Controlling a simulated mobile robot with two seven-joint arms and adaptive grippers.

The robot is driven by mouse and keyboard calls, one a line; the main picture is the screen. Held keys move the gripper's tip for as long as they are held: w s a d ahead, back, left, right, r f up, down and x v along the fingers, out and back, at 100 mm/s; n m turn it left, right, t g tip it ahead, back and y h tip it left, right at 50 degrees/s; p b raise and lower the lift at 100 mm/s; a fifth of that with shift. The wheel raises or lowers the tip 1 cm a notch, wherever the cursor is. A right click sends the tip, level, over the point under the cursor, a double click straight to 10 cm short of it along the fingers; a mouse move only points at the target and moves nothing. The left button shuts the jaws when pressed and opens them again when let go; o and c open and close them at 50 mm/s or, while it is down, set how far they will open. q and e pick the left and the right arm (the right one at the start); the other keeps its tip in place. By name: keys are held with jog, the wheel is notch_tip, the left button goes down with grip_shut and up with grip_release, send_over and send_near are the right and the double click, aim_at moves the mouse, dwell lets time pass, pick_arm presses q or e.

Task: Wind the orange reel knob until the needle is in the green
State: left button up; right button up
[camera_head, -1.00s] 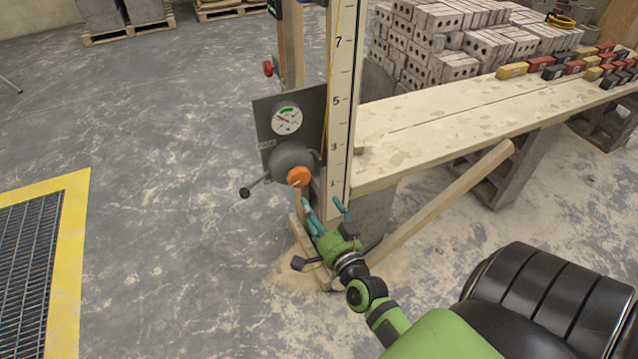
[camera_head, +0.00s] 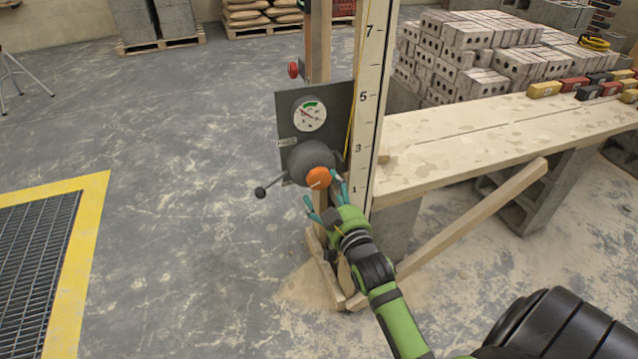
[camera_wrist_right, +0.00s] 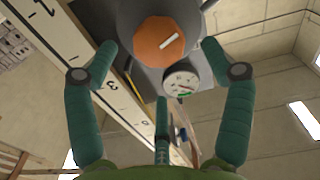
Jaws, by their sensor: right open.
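The orange reel knob (camera_head: 318,178) with a pale line on its face sits on a dark grey reel housing (camera_head: 306,158). It also shows large in the right wrist view (camera_wrist_right: 158,42). Above it, a white dial (camera_head: 309,113) has a green band at its top; its red needle seems to point up-left, outside the green. My right gripper (camera_head: 323,192) is open and empty, just below and in front of the knob. In the right wrist view its teal fingers (camera_wrist_right: 162,75) spread to both sides of the knob, apart from it. My left gripper is not in view.
A black-ended crank handle (camera_head: 260,192) sticks out left of the housing. A numbered white staff (camera_head: 369,100) stands right beside the reel. A plank bench (camera_head: 470,135) and a slanted wooden brace (camera_head: 470,222) are to the right. The floor at left is clear up to a yellow-edged grate (camera_head: 62,260).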

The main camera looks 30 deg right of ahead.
aim_at(320, 179)
jog(key=x, duration=0.6)
jog(key=shift+c, duration=0.9)
jog(key=shift+r, duration=0.1)
jog(key=c, duration=1)
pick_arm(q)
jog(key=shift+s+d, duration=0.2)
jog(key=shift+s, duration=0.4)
pick_arm(e)
jog(key=shift+r, duration=0.1)
